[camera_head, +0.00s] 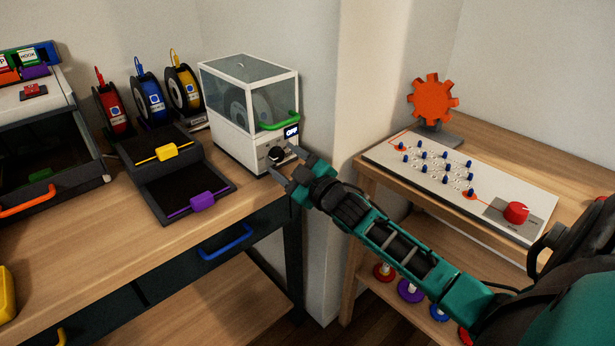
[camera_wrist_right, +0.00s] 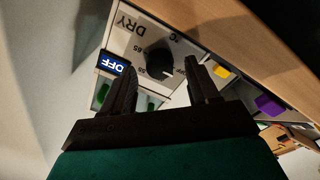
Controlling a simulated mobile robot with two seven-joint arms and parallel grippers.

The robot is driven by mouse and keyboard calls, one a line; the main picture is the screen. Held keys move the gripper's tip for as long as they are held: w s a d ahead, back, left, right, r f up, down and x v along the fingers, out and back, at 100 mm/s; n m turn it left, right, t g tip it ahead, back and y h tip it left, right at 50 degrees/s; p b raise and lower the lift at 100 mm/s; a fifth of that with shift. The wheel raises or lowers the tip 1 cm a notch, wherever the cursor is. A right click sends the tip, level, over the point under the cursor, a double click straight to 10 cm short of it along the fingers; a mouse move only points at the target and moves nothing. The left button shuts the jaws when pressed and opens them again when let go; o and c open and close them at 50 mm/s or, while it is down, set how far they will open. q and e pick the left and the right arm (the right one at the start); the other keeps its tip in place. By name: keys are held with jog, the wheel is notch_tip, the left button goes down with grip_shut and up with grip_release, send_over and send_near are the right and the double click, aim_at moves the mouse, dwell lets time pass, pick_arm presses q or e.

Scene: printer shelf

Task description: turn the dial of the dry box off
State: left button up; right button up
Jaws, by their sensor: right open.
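The dry box (camera_head: 236,140) is a white-framed case with clear panels and a green handle (camera_head: 279,122); it stands on the workbench. Its black dial (camera_head: 276,155) is low on the front panel. The dial also shows in the right wrist view (camera_wrist_right: 158,58), with temperature numbers around it; its exact setting is hard to read. The display (camera_wrist_right: 115,64) beside it reads OFF, upside down in that view. My right gripper (camera_head: 279,158) is open at the dial, its fingertips (camera_wrist_right: 159,66) on either side of it; contact cannot be told. My left gripper is not in view.
Filament spools (camera_head: 148,98) and dark bins with a yellow handle (camera_head: 171,151) and a purple handle (camera_head: 202,201) stand left of the dry box. A wall corner (camera_head: 328,200) is close on the right. A side table holds a peg board (camera_head: 462,180) with a red knob.

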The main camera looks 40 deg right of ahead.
pick_arm(q)
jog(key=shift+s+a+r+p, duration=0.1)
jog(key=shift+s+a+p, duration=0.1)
jog(key=shift+p, duration=0.2)
pick_arm(e)
jog(key=s, duration=1.1)
jog(key=shift+s+d+f, duration=0.3)
jog(key=shift+s, duration=0.1)
pick_arm(q)
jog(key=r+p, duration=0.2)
jog(key=p, duration=0.1)
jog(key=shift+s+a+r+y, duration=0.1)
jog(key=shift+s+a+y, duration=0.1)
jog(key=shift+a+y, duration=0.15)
pick_arm(e)
jog(key=s+a+f+m+g, duration=0.3)
jog(key=s+a+f, duration=0.3)
jog(key=a+f, duration=0.2)
jog(key=s+a+f+m+g+y, duration=0.1)
jog(key=s+a+f+m+g, duration=0.1)
jog(key=s+a+f+g, duration=0.2)
jog(key=s+a+f, duration=0.2)
jog(key=a+f, duration=0.2)
jog(key=a, duration=0.2)
jog(key=shift+s+f+m+g, duration=0.15)
jog(key=shift+s+m+g, duration=0.2)
jog(key=shift+m+g, duration=0.05)
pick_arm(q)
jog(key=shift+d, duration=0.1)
